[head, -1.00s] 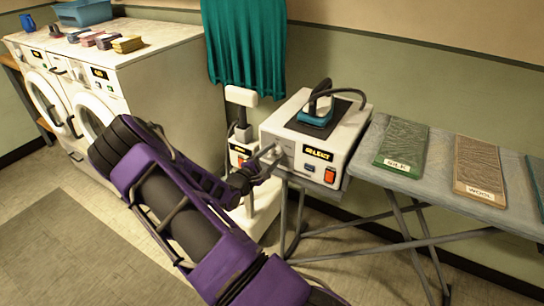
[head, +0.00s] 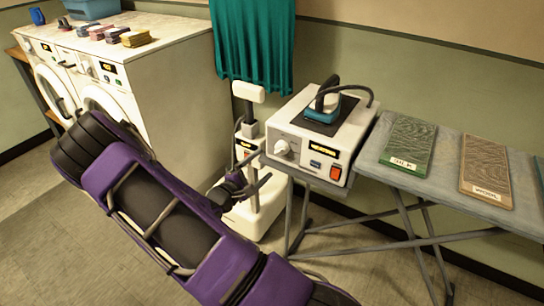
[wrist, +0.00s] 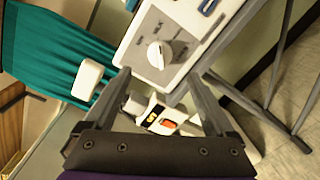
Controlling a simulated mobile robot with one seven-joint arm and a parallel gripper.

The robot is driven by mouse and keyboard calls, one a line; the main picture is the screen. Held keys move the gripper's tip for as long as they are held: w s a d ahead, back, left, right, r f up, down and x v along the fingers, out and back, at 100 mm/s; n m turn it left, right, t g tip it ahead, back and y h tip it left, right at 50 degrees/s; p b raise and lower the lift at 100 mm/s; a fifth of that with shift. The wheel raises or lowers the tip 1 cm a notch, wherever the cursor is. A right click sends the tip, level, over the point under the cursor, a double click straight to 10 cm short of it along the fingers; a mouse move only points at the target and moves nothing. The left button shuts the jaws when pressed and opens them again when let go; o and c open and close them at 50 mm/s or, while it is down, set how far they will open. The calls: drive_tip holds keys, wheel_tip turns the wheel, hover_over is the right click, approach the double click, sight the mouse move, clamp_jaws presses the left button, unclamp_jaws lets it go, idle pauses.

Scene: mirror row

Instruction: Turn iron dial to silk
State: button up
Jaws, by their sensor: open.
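The iron's dial (head: 284,147) is a round white knob on the front of the white iron station (head: 338,125), left of its display (head: 322,149). The display shows yellow text too small to read. In the wrist view the dial (wrist: 160,54) has small printed labels around it, one seemingly SILK. Its exact pointing is hard to tell. My gripper (head: 247,184) is open and empty, in front of and below-left of the dial, apart from it. In the wrist view the fingers (wrist: 158,80) are spread, with the dial beyond them. A teal iron (head: 326,106) rests on top of the station.
A white upright appliance (head: 256,195) stands close behind my gripper. The ironing board (head: 375,155) holds a green cloth marked SILK (head: 408,146) and a brown one (head: 487,172). White washers (head: 165,70) stand left. The floor in front is open.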

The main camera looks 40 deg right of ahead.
drive_tip(key=v, duration=0.8)
